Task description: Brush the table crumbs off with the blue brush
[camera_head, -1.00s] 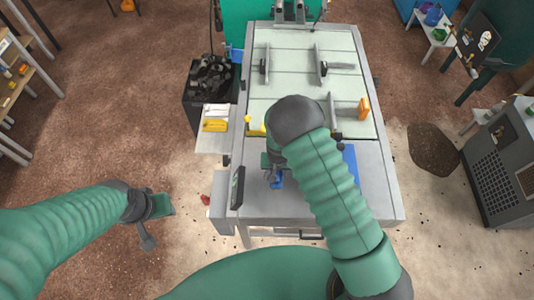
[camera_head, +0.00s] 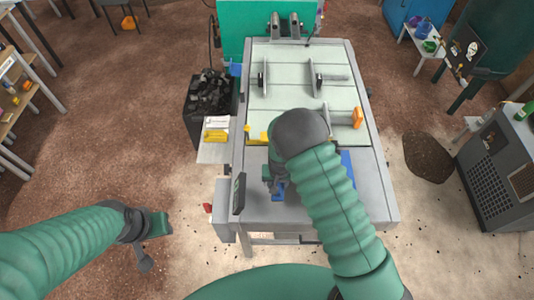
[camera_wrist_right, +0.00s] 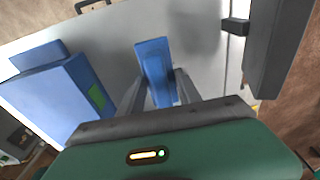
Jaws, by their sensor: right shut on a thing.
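The blue brush (camera_wrist_right: 153,58) is between the two fingers of my right gripper (camera_wrist_right: 162,82), which is shut on it, over the bare grey metal of the table (camera_wrist_right: 215,60). In the head view the right gripper (camera_head: 274,186) is over the near left part of the table (camera_head: 330,214), with a bit of blue at its tip. My right forearm hides part of the tabletop. I cannot make out crumbs on the table. My left gripper (camera_head: 157,226) is off the table to the left, over the floor; its fingers are unclear.
A blue box (camera_wrist_right: 50,100) with a green patch lies on the table beside the brush. A dark upright panel (camera_head: 239,194) stands at the table's left edge. Metal brackets (camera_head: 318,80) and an orange-handled tool (camera_head: 357,117) are farther back. A bin of dark lumps (camera_head: 208,95) stands left.

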